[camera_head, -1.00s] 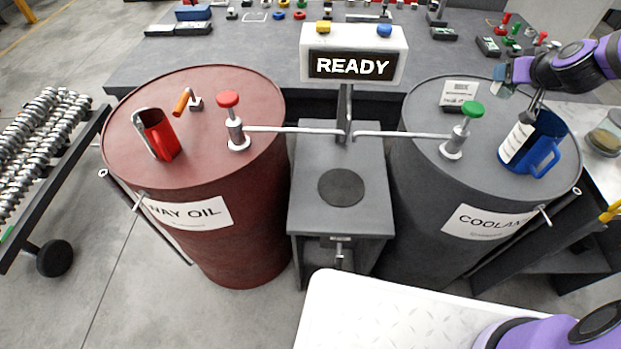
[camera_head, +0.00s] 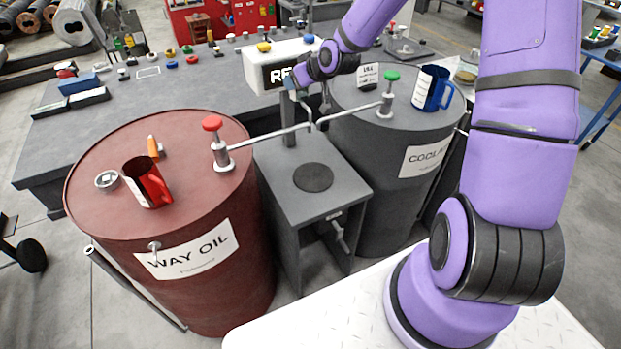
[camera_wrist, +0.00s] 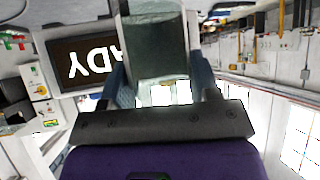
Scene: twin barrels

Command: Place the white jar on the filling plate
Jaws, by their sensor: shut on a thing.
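A greyish, glassy-looking jar (camera_wrist: 155,50) is between the jaws of my gripper (camera_wrist: 160,88) in the wrist view. Its colour looks grey-green there, so I cannot confirm that it is white. In the head view my gripper (camera_head: 300,78) is in front of the sign, above the back of the grey stand; the jar cannot be made out there. The filling plate (camera_head: 313,177), a dark round disc, lies bare on top of the stand (camera_head: 345,186) between the two barrels. My gripper is above and behind it, apart from it.
The red barrel (camera_head: 190,262) carries a red jug (camera_head: 152,184) and red-knobbed valve (camera_head: 217,145). The grey barrel (camera_head: 375,150) carries a blue jug (camera_head: 432,90) and green-knobbed valve (camera_head: 388,93). Spouts reach towards the stand. The lit sign (camera_head: 272,75) stands behind, partly hidden by my arm.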

